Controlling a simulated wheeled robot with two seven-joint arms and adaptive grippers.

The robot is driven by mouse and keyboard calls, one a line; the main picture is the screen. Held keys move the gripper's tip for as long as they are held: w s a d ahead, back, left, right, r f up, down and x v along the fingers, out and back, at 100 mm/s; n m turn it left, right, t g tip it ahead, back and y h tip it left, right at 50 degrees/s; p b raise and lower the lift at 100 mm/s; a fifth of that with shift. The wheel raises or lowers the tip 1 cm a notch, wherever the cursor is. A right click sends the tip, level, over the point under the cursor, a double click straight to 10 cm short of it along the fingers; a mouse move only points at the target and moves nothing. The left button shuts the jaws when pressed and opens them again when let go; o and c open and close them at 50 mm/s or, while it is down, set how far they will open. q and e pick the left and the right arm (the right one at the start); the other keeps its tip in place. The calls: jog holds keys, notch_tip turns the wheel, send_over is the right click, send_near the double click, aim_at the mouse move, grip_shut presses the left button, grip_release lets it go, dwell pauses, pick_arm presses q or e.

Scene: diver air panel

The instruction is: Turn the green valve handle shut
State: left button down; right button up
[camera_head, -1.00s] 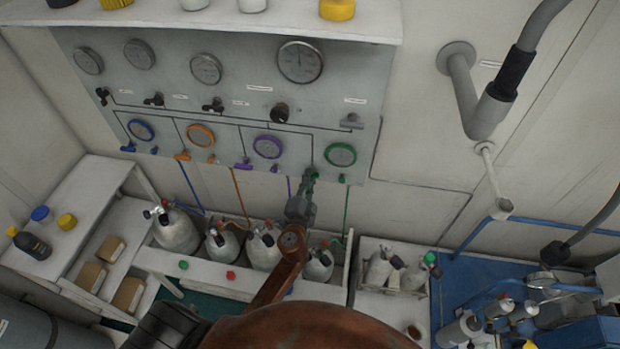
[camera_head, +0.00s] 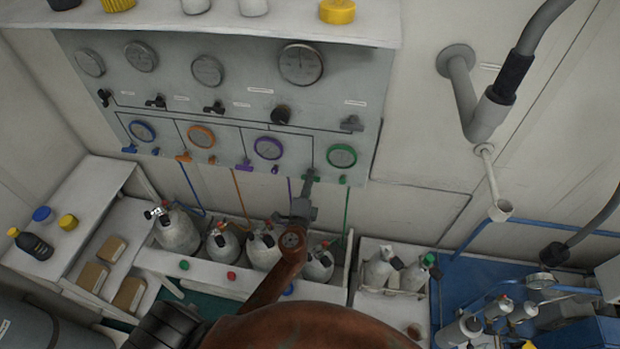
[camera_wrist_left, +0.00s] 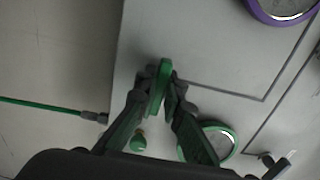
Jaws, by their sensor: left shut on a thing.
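The green valve handle (camera_wrist_left: 160,85) sits between the fingertips of my left gripper (camera_wrist_left: 161,92) in the left wrist view. The gripper is shut on it, and the handle lies roughly lengthwise between the fingers. In the head view the left gripper (camera_head: 310,176) reaches up to the lower right of the grey panel (camera_head: 225,115), just left of and below the green-rimmed gauge (camera_head: 342,156). There the fingers hide most of the handle, so its exact angle is hard to tell. My right gripper is not in view.
Purple (camera_head: 243,165), orange (camera_head: 183,158) and blue (camera_head: 129,149) valve handles line the panel to the left. Several cylinders stand in a white rack (camera_head: 341,285) below. A grey pipe (camera_head: 465,95) juts from the wall at right. A small green knob (camera_wrist_left: 138,141) is close to the fingers.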

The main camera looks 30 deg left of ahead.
pick_arm(q)
jog(key=shift+f, duration=0.1)
jog(key=c, duration=2)
grip_release()
jog(key=shift+c, duration=0.2)
jog(key=v, duration=1.2)
